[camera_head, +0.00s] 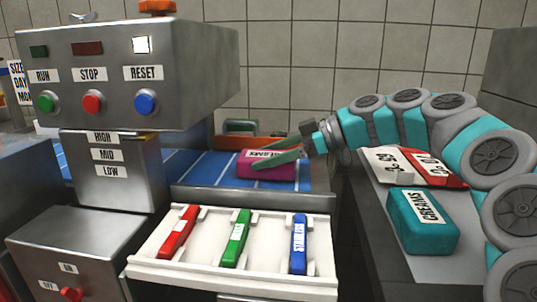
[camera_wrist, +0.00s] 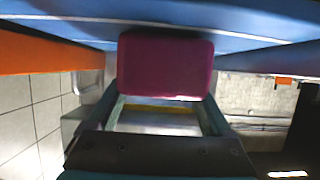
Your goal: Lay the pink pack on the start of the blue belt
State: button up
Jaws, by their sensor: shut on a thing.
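The pink pack (camera_head: 262,171) has a white label and shows at the right end of the blue belt (camera_head: 190,167) in the head view. My gripper (camera_head: 275,160) reaches in from the right with its green fingers closed around the pack. In the wrist view the pack (camera_wrist: 165,65) sits between my two fingers (camera_wrist: 165,100), close to the blue belt surface (camera_wrist: 240,22). I cannot tell whether the pack touches the belt. One finger partly covers the pack's front in the head view.
A metal control box (camera_head: 125,80) with RUN, STOP and RESET buttons stands at left. A white tray (camera_head: 170,270) with red, green and blue tools is in front of the belt. A teal CREAMS pack (camera_head: 422,222) and red-white packs (camera_head: 410,165) lie at right. An orange rail (camera_head: 225,142) runs behind the belt.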

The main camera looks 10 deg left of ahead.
jog(key=o, duration=1.2)
jog(key=shift+d, duration=0.1)
jog(key=v, duration=0.6)
jog(key=shift+w+d+r+b, duration=0.15)
jog(key=shift+d+b, duration=0.1)
jog(key=shift+b, duration=0.15)
jog(key=shift+d+r, duration=0.15)
jog(key=shift+d, duration=0.35)
jog(key=shift+s, duration=0.2)
